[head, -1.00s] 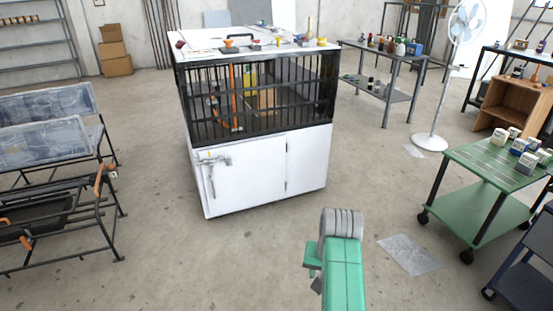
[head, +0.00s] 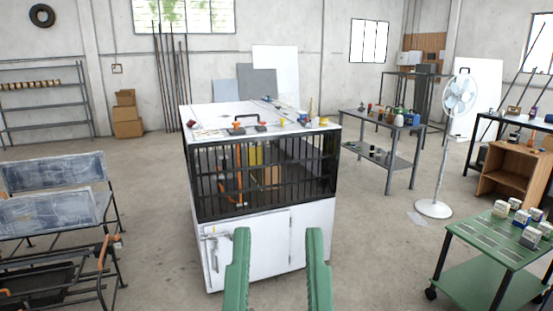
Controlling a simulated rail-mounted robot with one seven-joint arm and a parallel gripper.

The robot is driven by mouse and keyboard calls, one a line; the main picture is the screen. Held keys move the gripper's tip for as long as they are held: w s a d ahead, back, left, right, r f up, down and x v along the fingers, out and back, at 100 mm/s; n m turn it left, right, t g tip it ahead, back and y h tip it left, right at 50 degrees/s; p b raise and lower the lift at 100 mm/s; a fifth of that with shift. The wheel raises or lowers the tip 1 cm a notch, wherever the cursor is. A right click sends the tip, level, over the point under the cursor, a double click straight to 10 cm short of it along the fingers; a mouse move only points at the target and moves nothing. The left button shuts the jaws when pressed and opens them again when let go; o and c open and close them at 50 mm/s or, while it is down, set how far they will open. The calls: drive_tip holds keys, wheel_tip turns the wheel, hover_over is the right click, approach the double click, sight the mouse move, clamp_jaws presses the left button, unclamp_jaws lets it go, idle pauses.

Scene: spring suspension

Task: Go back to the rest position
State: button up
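Two green upright parts of my own arm rise from the bottom centre of the head view, side by side with a gap between them. A white cabinet (head: 262,248) with a black barred cage section (head: 215,207) stands in front of me, behind these arm parts. Orange and yellow parts show dimly behind the bars. The task names no other object.
Small items lie on the cabinet top. A dark rack (head: 100,215) with grey panels stands at left. A green cart (head: 475,245) with small boxes, a white fan (head: 434,208) and a grey workbench (head: 375,158) stand at right. Floor between cabinet and cart is open.

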wheel_tip(320, 180, up, 30)
drive_tip(key=p, duration=2.7)
drive_tip(key=shift+a+r, duration=0.2)
